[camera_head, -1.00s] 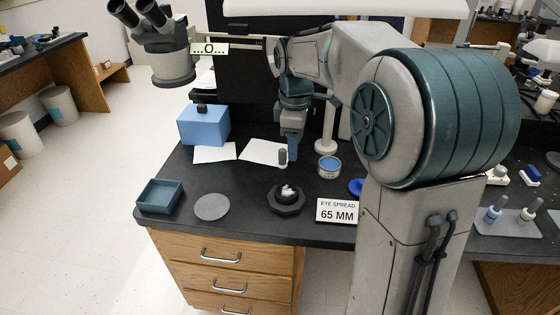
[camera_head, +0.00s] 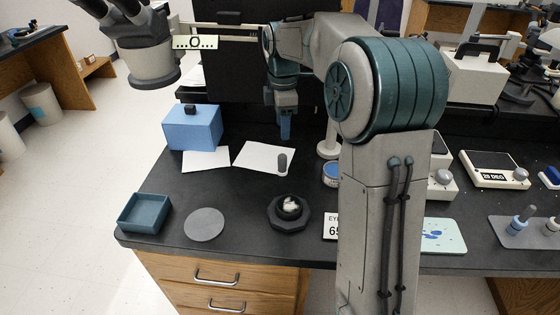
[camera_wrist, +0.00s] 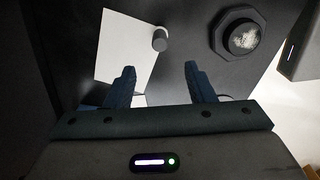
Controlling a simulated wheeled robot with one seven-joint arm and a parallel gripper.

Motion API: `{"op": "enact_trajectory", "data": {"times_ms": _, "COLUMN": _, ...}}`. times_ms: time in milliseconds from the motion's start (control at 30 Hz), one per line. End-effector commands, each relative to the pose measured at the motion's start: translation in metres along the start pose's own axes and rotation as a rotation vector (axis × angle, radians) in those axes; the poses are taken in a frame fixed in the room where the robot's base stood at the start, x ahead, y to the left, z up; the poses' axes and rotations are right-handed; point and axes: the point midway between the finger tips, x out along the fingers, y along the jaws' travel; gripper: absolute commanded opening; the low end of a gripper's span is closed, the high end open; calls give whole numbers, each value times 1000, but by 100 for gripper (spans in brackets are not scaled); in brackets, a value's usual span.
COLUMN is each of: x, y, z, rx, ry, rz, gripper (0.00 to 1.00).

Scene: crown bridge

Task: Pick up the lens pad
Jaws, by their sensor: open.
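No object is labelled as the lens pad, and I cannot tell for certain which it is. A flat grey round disc (camera_head: 204,224) lies near the table's front left. A small grey upright cylinder (camera_head: 282,164) stands on a white sheet (camera_head: 256,154); both also show in the wrist view, the cylinder (camera_wrist: 160,40) beyond my fingertips and the sheet (camera_wrist: 122,45) at left. My gripper (camera_head: 285,138) is above the back of the table, beyond the cylinder. In the wrist view my gripper (camera_wrist: 159,70) has its two fingers apart with nothing between them.
A dark octagonal stand (camera_head: 288,218) holds a small pale piece. A teal tray (camera_head: 143,221) sits at the front left corner, and a blue box (camera_head: 193,129) behind. A microscope (camera_head: 148,50) overhangs the back left. My arm hides part of the right side.

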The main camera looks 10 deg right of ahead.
Motion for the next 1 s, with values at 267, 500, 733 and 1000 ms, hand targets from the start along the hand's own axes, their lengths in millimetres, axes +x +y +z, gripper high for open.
{"op": "enact_trajectory", "data": {"times_ms": 267, "x": 46, "y": 0, "z": 0, "rx": -1, "ry": 0, "rz": -3, "gripper": 49}}
{"op": "enact_trajectory", "data": {"times_ms": 500, "x": 79, "y": 0, "z": 0, "rx": -1, "ry": 0, "rz": -2, "gripper": 49}}
{"op": "enact_trajectory", "data": {"times_ms": 733, "x": 101, "y": -1, "z": 0, "rx": -1, "ry": -1, "rz": -3, "gripper": 49}}
{"op": "enact_trajectory", "data": {"times_ms": 1000, "x": 136, "y": 0, "z": 0, "rx": -1, "ry": 0, "rz": -1, "gripper": 49}}
